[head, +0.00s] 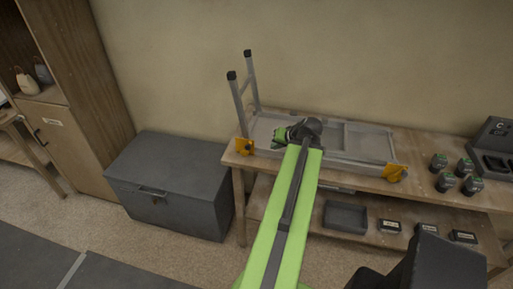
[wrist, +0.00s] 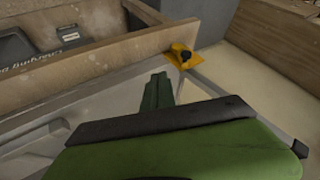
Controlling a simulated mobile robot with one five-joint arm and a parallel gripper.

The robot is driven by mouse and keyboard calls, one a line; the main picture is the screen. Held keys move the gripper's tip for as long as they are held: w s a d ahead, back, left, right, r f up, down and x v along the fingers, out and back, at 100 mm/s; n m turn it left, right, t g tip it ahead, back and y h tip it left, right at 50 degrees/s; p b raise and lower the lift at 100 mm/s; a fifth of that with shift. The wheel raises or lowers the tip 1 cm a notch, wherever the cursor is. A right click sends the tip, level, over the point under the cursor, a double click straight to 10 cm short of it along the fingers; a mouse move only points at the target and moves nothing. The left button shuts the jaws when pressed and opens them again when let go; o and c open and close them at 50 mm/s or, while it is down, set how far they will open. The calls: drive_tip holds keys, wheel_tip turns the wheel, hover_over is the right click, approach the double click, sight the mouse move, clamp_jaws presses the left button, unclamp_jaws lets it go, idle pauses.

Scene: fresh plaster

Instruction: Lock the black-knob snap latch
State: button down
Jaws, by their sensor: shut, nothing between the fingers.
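An orange latch plate with a black knob (wrist: 184,54) shows in the wrist view, at the corner of a wooden edge beside a grey bar. In the head view, one orange latch (head: 245,147) is at the left front of the grey folding frame (head: 345,152) and another (head: 396,172) at its right front. My gripper (head: 281,134) is over the left part of the frame, to the right of the left latch. In the wrist view its green fingers (wrist: 158,88) are shut and empty, apart from the knob. The latch's locked state cannot be told.
The frame lies on a wooden bench (head: 430,187), with two grey legs (head: 243,92) standing up at its left. Several dark, green-marked items (head: 465,167) stand at the right. A grey chest (head: 170,180) is left of the bench. A tray (head: 345,216) is on the lower shelf.

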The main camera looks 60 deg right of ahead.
sight(247, 149)
drive_tip(key=b+x, duration=0.8)
drive_tip(key=x, duration=0.2)
drive_tip(key=shift+a+f, duration=0.1)
drive_tip(key=shift+f, duration=0.2)
drive_tip(key=shift+w+a+r+p, duration=0.2)
drive_tip(key=shift+w+r, duration=0.05)
drive_tip(key=shift+w, duration=0.4)
drive_tip(key=shift+w+a+r+p, duration=0.2)
drive_tip(key=shift+w, duration=0.45)
drive_tip(key=shift+w+a+r+p, duration=0.2)
drive_tip(key=shift+w+r, duration=0.05)
drive_tip(key=shift+w, duration=0.4)
